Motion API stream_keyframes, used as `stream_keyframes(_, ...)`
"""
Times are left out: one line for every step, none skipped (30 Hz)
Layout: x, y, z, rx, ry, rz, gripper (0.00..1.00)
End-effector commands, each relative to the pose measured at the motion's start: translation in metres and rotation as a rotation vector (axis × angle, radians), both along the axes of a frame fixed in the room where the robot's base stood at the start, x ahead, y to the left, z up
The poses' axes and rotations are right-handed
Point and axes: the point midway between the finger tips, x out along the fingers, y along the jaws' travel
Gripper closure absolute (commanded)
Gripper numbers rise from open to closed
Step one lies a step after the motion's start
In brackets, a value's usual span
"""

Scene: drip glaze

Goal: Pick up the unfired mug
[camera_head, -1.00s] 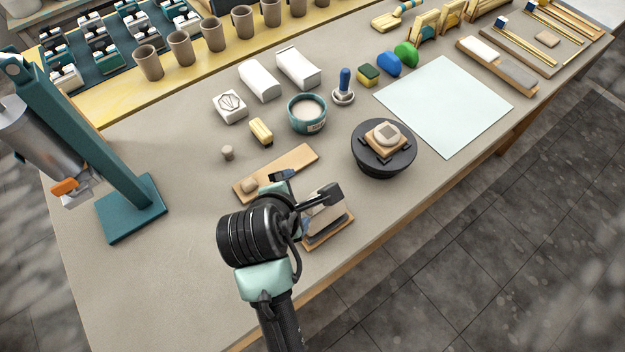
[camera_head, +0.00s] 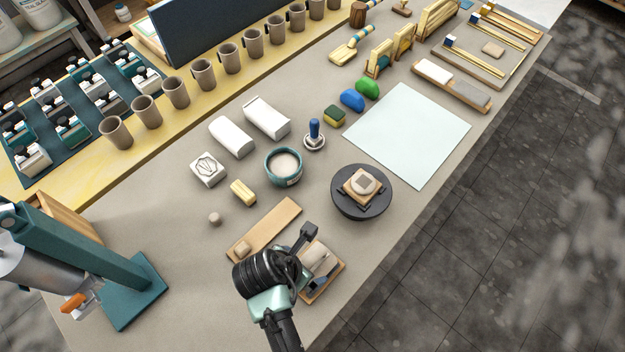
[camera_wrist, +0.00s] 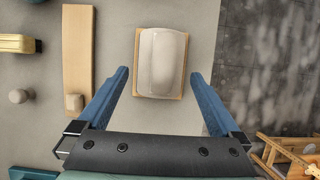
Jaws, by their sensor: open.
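A pale grey, smooth rounded piece, which I take to be the unfired mug (camera_wrist: 163,62), sits on a small wooden board (camera_wrist: 139,90) in the wrist view. No handle shows on it. In the head view the mug (camera_head: 315,257) is partly covered by my gripper, near the table's front edge. My gripper (camera_wrist: 160,73) is open, with one blue finger on each side of the mug's near end. Gaps show between both fingers and the mug, and nothing is held.
A long wooden board (camera_head: 272,224) with a small clay lump lies left of the mug. A dark turntable (camera_head: 361,207) bearing a small block stands to the right. A teal stand (camera_head: 130,290) is at the left. Brown mugs (camera_head: 175,92) line the back.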

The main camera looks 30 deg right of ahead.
Motion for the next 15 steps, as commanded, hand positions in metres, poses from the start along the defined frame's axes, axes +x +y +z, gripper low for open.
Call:
stream_keyframes(0.0, -0.002, -0.004, 0.001, 0.001, -0.001, 0.0)
stream_keyframes(0.001, -0.002, -0.006, 0.001, 0.001, -0.001, 0.0)
stream_keyframes(0.001, -0.003, -0.008, 0.0, 0.0, -0.001, 0.0)
stream_keyframes(0.001, -0.004, -0.009, 0.0, -0.001, -0.001, 0.0)
stream_keyframes(0.001, -0.004, -0.009, 0.0, -0.001, -0.001, 0.0)
stream_keyframes(0.001, -0.005, -0.011, 0.0, 0.0, -0.001, 0.0)
stream_keyframes(0.001, -0.005, -0.013, 0.0, 0.001, -0.001, 0.0)
stream_keyframes(0.002, -0.006, -0.015, 0.0, 0.001, -0.001, 0.0)
stream_keyframes(0.002, -0.008, -0.019, 0.001, 0.001, -0.003, 0.0)
stream_keyframes(0.002, -0.009, -0.022, 0.001, 0.001, -0.003, 0.0)
stream_keyframes(0.002, -0.011, -0.026, 0.0, 0.002, -0.002, 0.0)
stream_keyframes(0.002, -0.012, -0.03, 0.0, 0.001, -0.001, 0.0)
stream_keyframes(0.002, -0.014, -0.034, 0.001, 0.001, -0.003, 0.0)
stream_keyframes(0.002, -0.015, -0.038, 0.001, 0.001, -0.003, 0.0)
stream_keyframes(0.003, -0.017, -0.043, 0.0, 0.0, -0.003, 0.0)
